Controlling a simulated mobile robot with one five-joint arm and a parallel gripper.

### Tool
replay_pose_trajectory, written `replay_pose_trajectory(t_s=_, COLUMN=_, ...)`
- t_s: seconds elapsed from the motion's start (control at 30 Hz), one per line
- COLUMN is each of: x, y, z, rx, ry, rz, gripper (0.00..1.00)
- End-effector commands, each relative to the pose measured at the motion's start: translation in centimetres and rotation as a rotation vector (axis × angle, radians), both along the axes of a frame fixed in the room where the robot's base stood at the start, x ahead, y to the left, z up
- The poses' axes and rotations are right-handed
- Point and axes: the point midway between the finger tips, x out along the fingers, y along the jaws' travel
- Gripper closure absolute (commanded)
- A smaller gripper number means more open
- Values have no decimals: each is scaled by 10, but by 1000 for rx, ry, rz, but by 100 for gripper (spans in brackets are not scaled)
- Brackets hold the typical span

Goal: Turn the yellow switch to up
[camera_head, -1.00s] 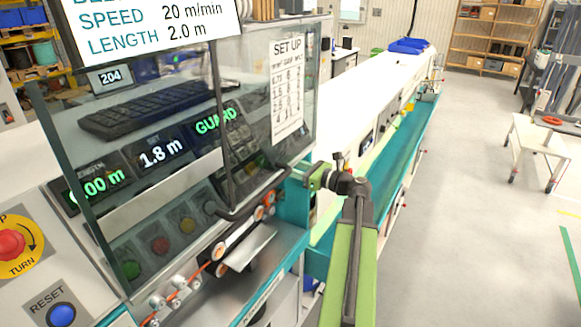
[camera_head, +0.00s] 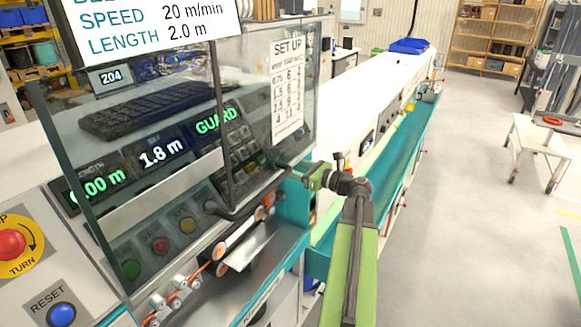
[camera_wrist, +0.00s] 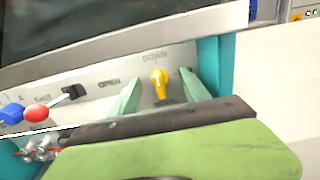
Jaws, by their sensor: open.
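The yellow switch (camera_wrist: 160,84) shows in the wrist view on a pale panel below a dark window. Its handle stands nearly upright in the picture, leaning slightly left at its top. My gripper (camera_wrist: 163,87) is open, with one pale green finger on each side of the switch. I cannot tell whether either finger touches it. A small label (camera_wrist: 154,57) above the switch is too blurred to read. In the head view my gripper (camera_head: 306,174) is at the right end of the machine front, and I cannot make out the yellow switch there.
The clear guard (camera_head: 150,190) stands left of my arm in the head view. Open floor (camera_head: 455,220) lies to the right.

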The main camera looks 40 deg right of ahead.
Motion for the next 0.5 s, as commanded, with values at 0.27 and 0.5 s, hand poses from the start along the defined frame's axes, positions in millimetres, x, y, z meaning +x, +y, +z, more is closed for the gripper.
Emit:
replay_pose_trajectory(t_s=0.27, x=-22, y=-5, z=0, rx=0, ry=0, rz=-2, gripper=45)
replay_pose_trajectory(t_s=0.5, x=-43, y=-11, z=0, rx=0, ry=0, rz=-2, gripper=45)
